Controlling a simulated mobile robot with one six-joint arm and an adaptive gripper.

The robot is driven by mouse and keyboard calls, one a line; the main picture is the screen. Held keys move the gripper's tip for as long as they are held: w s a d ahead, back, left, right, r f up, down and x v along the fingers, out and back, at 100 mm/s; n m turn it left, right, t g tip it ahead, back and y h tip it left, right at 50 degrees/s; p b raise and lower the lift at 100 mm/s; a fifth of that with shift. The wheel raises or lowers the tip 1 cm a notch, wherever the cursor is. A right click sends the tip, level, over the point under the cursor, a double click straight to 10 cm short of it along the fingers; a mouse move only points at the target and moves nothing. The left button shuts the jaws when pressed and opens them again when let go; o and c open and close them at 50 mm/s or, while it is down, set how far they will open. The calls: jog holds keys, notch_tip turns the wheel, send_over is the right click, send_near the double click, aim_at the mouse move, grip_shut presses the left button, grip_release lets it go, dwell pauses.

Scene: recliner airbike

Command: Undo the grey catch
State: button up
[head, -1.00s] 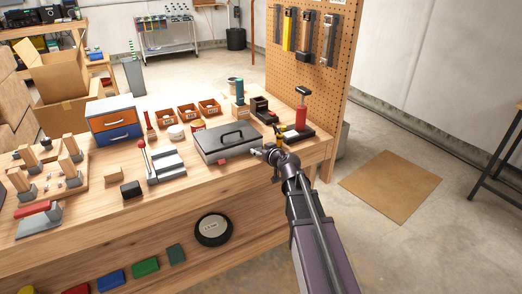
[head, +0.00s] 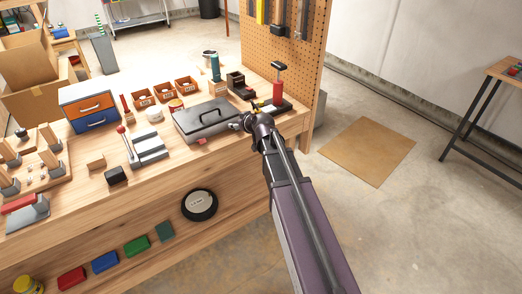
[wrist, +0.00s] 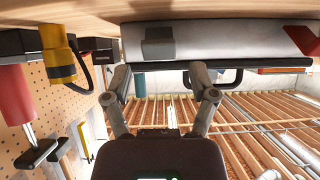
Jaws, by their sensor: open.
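A flat grey case (head: 205,120) with a black handle lies shut on the workbench. In the wrist view, which is upside down, its pale side (wrist: 225,40) spans the top. A small dark grey block (wrist: 158,44), which looks like the grey catch, sits on that side; the head view does not show it clearly. My gripper (head: 246,122) is at the right end of the case. In the wrist view my gripper (wrist: 160,76) has its two fingers spread wide, with nothing between them. The block lies roughly in line with the gap; I cannot tell whether a finger touches the case.
A red tag (head: 202,141) is at the case's front. A red-handled tool (head: 278,88) stands just behind my gripper, near the pegboard (head: 292,55). A yellow-and-black object (wrist: 58,52) is close to the left finger in the wrist view.

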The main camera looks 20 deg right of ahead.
aim_at(232, 117)
jog(key=shift+w+a+r+g+h+p, duration=0.15)
jog(key=shift+w+r+g+h+p, duration=0.3)
jog(key=shift+g+p, duration=0.8)
jog(key=shift+w+a+r+g+h+p, duration=0.1)
jog(key=shift+w+r+g+h+p, duration=0.4)
jog(key=shift+p, duration=1.35)
jog(key=w+g+p, duration=0.2)
jog(key=g+p, duration=0.1)
jog(key=shift+a+r+g+h, duration=0.2)
jog(key=shift+a+g+h, duration=0.05)
jog(key=shift+a+h, duration=0.1)
jog(key=shift+s+d+r+p, duration=0.1)
jog(key=shift+s+r+p, duration=0.2)
jog(key=shift+p, duration=0.2)
jog(key=shift+s+d+r+p, duration=0.1)
jog(key=shift+s+r+p, duration=0.25)
jog(key=shift+r+p, duration=0.3)
jog(key=p+v, duration=1.1)
jog(key=v, duration=0.1)
jog(key=s+f+m+g+b, duration=0.2)
jog(key=s+f+b, duration=0.1)
jog(key=s, duration=1)
jog(key=s+f+m+g+h+b, duration=0.1)
jog(key=s+f+g+b, duration=0.1)
jog(key=s, duration=1.1)
notch_tip(232, 117, down, 2)
jog(key=shift+s+f+m+b, duration=0.15)
jog(key=shift+m+b, duration=0.25)
jog(key=shift+b, duration=0.05)
